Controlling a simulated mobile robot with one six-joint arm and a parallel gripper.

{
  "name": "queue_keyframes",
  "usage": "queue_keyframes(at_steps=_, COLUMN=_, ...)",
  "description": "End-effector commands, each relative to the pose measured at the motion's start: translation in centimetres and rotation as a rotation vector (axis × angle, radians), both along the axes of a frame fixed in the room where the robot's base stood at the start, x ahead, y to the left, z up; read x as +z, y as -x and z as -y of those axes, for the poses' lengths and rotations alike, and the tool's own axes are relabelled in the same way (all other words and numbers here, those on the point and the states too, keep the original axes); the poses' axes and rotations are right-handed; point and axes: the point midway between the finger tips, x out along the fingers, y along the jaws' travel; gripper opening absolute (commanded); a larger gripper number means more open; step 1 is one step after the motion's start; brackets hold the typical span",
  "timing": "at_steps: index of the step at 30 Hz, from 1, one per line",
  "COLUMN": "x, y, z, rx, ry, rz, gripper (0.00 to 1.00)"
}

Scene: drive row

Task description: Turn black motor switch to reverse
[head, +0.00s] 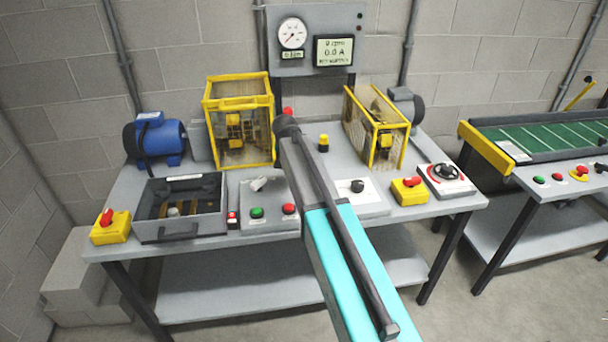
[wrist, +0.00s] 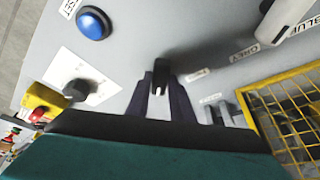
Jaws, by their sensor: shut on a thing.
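My gripper (wrist: 160,92) is shut on a small black handle (wrist: 168,68), which stands out from a grey panel (wrist: 150,30) in the wrist view. I take this handle for the black motor switch. The fingers lie on either side of it, and its lower part and exact angle are hard to make out. A small white label beside it is too blurred to read. In the head view my arm hides the handle and the gripper's tips.
A black knob on a white plate (wrist: 75,90), a blue button (wrist: 92,24) and a pale lever (wrist: 285,18) by labels "GREY" and "BLUE" are close by. Yellow guard cages (head: 240,82) (head: 392,150) stand behind. A red-knobbed yellow box (head: 408,190) sits to the right.

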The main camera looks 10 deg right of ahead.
Motion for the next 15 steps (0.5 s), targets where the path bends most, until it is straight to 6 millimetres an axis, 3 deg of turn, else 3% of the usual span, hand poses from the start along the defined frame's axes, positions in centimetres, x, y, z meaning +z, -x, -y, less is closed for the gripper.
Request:
queue_keyframes(at_steps=2, x=0.07, y=-0.02, z=0.14, rx=-0.004, ry=0.001, rz=0.002, gripper=0.00)
queue_keyframes(at_steps=3, x=0.06, y=-0.03, z=0.15, rx=-0.004, ry=0.001, rz=0.002, gripper=0.24)
queue_keyframes(at_steps=6, x=0.05, y=-0.01, z=0.14, rx=-0.003, ry=0.001, rz=0.001, gripper=0.39)
queue_keyframes(at_steps=15, x=0.03, y=0.01, z=0.07, rx=-0.001, ry=0.000, rz=0.000, gripper=0.39)
